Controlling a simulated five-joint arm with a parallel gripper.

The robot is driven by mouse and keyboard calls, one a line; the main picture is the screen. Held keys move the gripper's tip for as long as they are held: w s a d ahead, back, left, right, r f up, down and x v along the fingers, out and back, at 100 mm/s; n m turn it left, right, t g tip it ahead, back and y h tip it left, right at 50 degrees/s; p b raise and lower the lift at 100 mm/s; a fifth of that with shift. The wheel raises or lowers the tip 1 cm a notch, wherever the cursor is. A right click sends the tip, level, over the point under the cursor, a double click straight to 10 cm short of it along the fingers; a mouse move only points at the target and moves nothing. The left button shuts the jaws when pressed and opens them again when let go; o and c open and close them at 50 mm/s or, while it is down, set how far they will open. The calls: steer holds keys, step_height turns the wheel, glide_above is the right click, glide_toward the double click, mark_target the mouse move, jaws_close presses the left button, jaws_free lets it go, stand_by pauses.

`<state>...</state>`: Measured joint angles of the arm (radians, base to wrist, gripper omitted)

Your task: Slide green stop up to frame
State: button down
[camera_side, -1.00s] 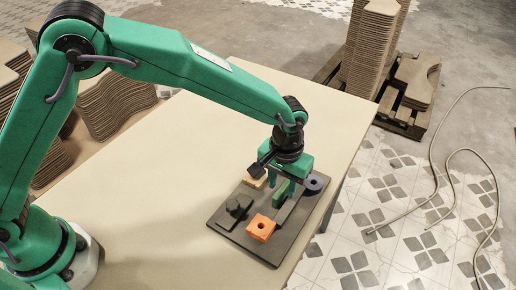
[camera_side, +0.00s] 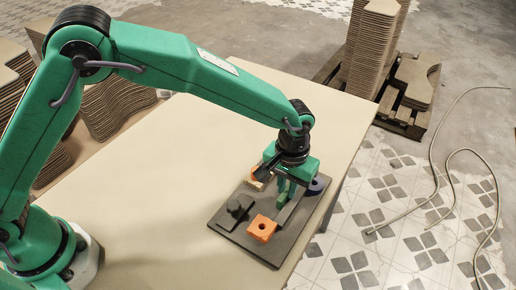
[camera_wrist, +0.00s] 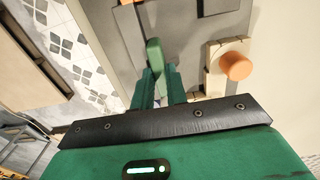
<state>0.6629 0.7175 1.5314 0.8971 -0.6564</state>
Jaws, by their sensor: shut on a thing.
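The green stop (camera_wrist: 154,54) is a small upright green piece on the dark base plate (camera_side: 262,250). In the wrist view my gripper (camera_wrist: 160,78) has its two green fingers closed on the stop's near part. In the side view my gripper (camera_side: 286,186) is low over the plate, and its fingers and the stop blend together in green. A dark raised strip (camera_side: 294,209) runs along the plate beside the stop. I cannot tell which part is the frame, or whether the stop touches it.
An orange block with a hole (camera_side: 262,228) and a black knobbed piece (camera_side: 238,207) sit on the plate. A dark blue round piece (camera_side: 320,184) is right of my gripper. A tan piece (camera_wrist: 215,68) with an orange cylinder (camera_wrist: 237,66) is close by. The table's left side is clear.

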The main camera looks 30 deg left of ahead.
mark_target(287, 191)
steer(key=shift+d, duration=0.1)
steer(key=c, duration=1.4)
jaws_free()
steer(key=shift+r, duration=0.15)
step_height(287, 191, up, 7)
steer(key=shift+r, duration=0.3)
